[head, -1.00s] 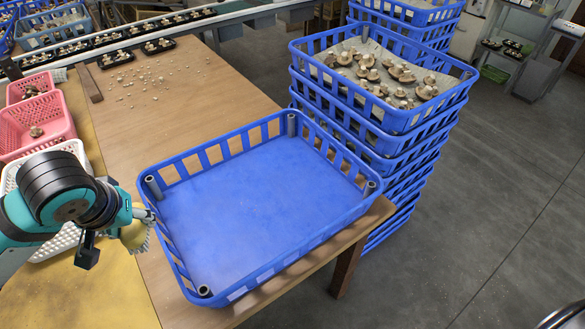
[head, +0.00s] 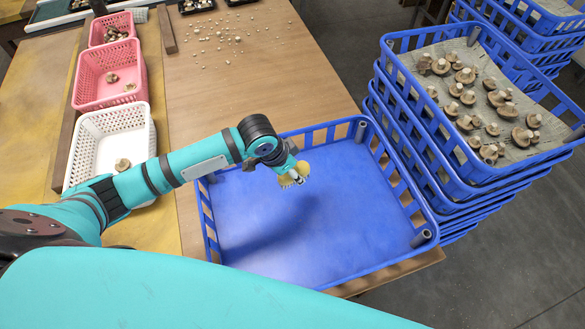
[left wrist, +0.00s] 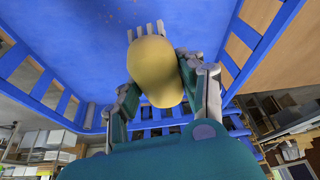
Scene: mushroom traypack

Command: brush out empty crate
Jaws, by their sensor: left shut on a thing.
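The blue crate (head: 345,247) stands on the wooden table, and its floor looks bare in the head view. In the left wrist view a few tiny specks show on the crate floor (left wrist: 95,45). My left gripper (head: 293,178) is over the far part of the crate, shut on a brush with a rounded yellowish handle (left wrist: 152,68) and pale bristles. In the wrist view the bristles point at the crate floor; I cannot tell whether they touch it. My right gripper is not in view.
A stack of blue crates (head: 432,175) stands close on the right, its top one holding mushrooms. A white basket (head: 140,125) and pink baskets (head: 140,75) line the left. Small crumbs (head: 225,35) lie on the table (head: 270,80) behind.

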